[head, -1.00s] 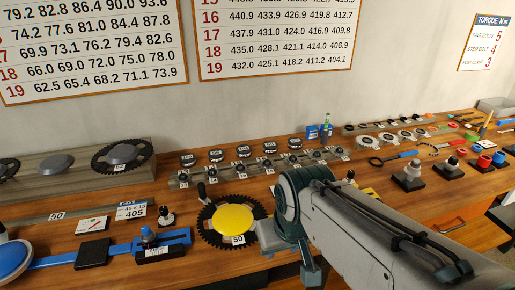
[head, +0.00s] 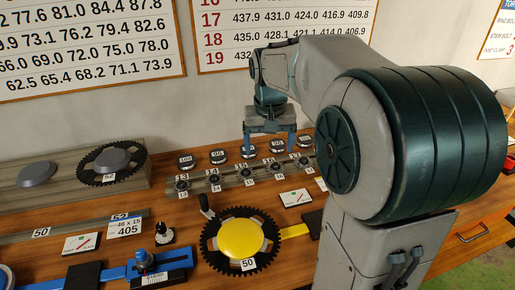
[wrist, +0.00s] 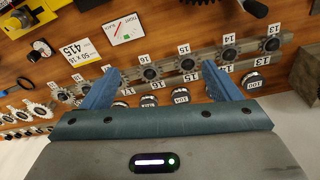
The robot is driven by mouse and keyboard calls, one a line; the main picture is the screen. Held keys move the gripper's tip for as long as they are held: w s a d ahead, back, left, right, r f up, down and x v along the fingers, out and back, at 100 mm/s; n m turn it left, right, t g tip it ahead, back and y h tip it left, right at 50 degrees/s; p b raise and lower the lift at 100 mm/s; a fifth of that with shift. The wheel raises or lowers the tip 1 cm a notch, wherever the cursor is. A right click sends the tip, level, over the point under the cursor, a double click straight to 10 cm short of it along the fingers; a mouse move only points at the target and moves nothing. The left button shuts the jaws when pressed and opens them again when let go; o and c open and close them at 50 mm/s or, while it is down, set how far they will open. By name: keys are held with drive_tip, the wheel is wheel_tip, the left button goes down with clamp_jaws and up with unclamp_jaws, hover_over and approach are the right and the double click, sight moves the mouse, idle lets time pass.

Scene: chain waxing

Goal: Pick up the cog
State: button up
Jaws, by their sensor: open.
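Several small dark toothed cogs sit in a row on a long grey rail (head: 228,182), with number labels from 13 upward. In the head view I see cog 13 (head: 182,184), cog 14 (head: 213,178), cog 15 (head: 247,171) and cog 16 (head: 275,165). My gripper (head: 270,150) is open and empty, pointing down above and behind the rail near cogs 15 and 16. In the wrist view, my gripper (wrist: 160,71) has its blue fingers spread wide, with cog 16 (wrist: 150,73) and cog 15 (wrist: 188,63) showing between them. The frames do not show which cog is meant.
Round black pucks with number labels (head: 186,161) stand behind the rail. A large black chainring with a yellow centre (head: 240,240) lies in front of it. A grey block (head: 50,180) carries another chainring at left. My arm hides the bench's right side.

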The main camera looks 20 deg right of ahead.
drive_tip(key=w+d+f+m+g, duration=0.1)
drive_tip(key=w+d+f, duration=0.1)
drive_tip(key=w+d, duration=0.35)
drive_tip(key=w+d+f+m, duration=0.1)
drive_tip(key=w+d+f, duration=0.1)
drive_tip(key=w, duration=0.6)
hover_over(276, 164)
drive_tip(key=shift+m+y, duration=0.3)
drive_tip(key=f, duration=0.6)
drive_tip(key=f+p, duration=0.1)
drive_tip(key=f, duration=0.2)
drive_tip(key=shift+w+d, duration=0.2)
drive_tip(key=shift+d, duration=0.15)
drive_tip(key=shift+s+a+f+p, duration=0.1)
drive_tip(key=shift+f+p, duration=0.15)
drive_tip(key=shift+f, duration=0.65)
drive_tip(key=shift+a+f+p, duration=0.15)
drive_tip(key=shift+f+p, duration=0.1)
drive_tip(key=shift+f, duration=0.7)
drive_tip(key=shift+s+a+f+p, duration=0.1)
drive_tip(key=shift+f+p, duration=0.15)
drive_tip(key=shift+f, duration=0.65)
drive_tip(key=c, duration=1.1)
